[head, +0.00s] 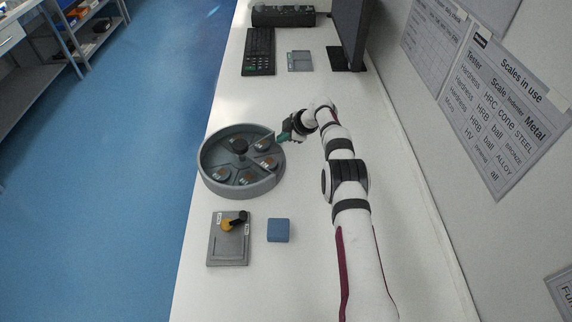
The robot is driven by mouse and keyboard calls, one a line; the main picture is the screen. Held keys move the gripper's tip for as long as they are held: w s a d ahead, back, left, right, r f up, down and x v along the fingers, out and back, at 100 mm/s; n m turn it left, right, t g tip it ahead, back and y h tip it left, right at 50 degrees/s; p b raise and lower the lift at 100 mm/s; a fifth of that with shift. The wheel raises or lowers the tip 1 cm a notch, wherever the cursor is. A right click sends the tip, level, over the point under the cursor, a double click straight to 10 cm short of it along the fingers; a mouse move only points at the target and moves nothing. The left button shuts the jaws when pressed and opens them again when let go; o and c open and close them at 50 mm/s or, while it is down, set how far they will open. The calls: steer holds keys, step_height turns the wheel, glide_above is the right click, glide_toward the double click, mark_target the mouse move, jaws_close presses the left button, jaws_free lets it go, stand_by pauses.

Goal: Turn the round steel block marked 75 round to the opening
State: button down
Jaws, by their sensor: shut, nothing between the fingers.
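A round grey carousel tray (206,176) stands on the white bench, with a dark knob (239,146) near its middle. Several round blocks sit in its compartments, among them one at the right (262,146), one at the lower right (268,164), one at the lower middle (246,178) and one at the lower left (222,174). Their marks are too small to read, so I cannot tell which is the 75. The opening is not clear to me. My gripper (281,139) is shut and empty at the tray's upper right rim; I cannot tell whether it touches.
A grey plate (230,255) with a yellow and black part and a blue block (278,230) lie in front of the tray. A keyboard (259,52), a small grey device (300,61) and a monitor (349,35) stand farther back. The bench between keyboard and tray is clear.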

stand_by(0.3)
steer(key=s+d, duration=0.3)
steer(key=d+r, duration=0.6)
steer(key=r, duration=0.2)
steer(key=n+h, duration=0.4)
steer(key=n, duration=1.7)
glide_toward(279, 155)
steer(key=shift+g, duration=0.4)
steer(key=x, duration=0.6)
steer(key=shift+w, duration=0.4)
steer(key=shift+w, duration=0.1)
